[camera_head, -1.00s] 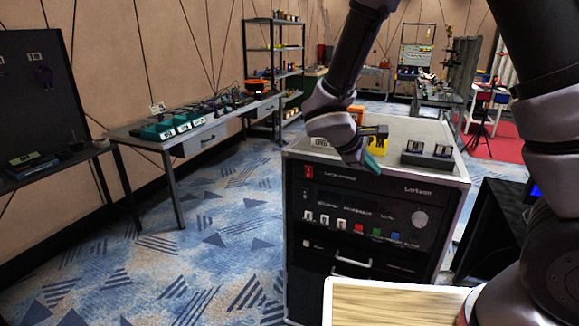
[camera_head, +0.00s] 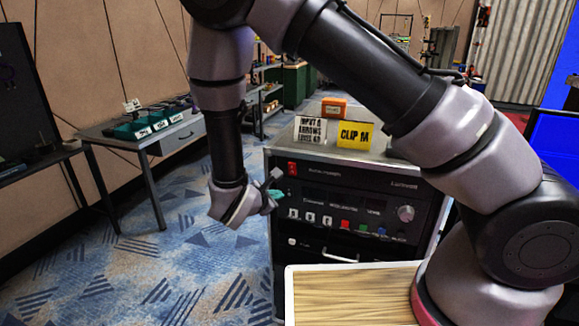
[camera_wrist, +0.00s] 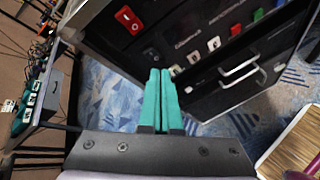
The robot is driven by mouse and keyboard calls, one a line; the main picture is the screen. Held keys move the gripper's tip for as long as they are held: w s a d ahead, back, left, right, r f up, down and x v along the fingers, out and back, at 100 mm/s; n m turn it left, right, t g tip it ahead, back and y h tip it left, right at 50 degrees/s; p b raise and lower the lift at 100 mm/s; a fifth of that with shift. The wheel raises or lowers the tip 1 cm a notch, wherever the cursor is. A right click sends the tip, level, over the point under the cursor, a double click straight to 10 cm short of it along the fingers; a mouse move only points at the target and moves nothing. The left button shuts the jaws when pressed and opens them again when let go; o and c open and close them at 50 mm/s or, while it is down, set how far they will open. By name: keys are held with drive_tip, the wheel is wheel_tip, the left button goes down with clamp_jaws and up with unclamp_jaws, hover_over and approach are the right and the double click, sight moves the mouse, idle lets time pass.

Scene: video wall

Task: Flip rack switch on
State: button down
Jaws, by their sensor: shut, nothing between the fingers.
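The rack (camera_head: 350,192) is a dark-fronted cabinet with a grey top. Its red rocker switch (camera_head: 292,167) is at the upper left of the front panel, and it also shows in the wrist view (camera_wrist: 128,19) with white marks on it. My gripper (camera_head: 274,192) is in front of the panel's left side, below and left of the red switch. In the wrist view my gripper's teal fingers (camera_wrist: 160,82) are together and empty, pointing toward the panel's lower left edge. The red switch lies beyond the fingertips, up and left, with a gap between.
White, red, green and blue buttons (camera_head: 345,225), a round knob (camera_head: 406,213) and a drawer handle (camera_head: 340,257) are on the rack front. Signs and an orange box (camera_head: 334,107) stand on top. A wooden surface (camera_head: 350,295) is near. Carpet left of the rack is clear.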

approach(293, 169)
drive_tip(key=shift+s+f+x, duration=0.1)
drive_tip(key=shift+f+x, duration=0.05)
drive_tip(key=shift+x, duration=0.7)
drive_tip(key=shift+s+f+x, duration=0.1)
drive_tip(key=shift+f+x, duration=0.1)
drive_tip(key=shift+x, duration=0.65)
drive_tip(key=shift+s+f+x, duration=0.1)
drive_tip(key=shift+f+x, duration=0.05)
drive_tip(key=shift+x, duration=0.7)
drive_tip(key=shift+w+d+r, duration=0.1)
drive_tip(key=shift+w+r, duration=0.05)
drive_tip(key=shift+w, duration=0.2)
drive_tip(key=shift+w+d+r, duration=0.1)
drive_tip(key=shift+w, duration=0.25)
idle(0.7)
drive_tip(key=shift+s, duration=0.1)
drive_tip(key=shift+s+a+f, duration=0.25)
drive_tip(key=shift+s, duration=0.4)
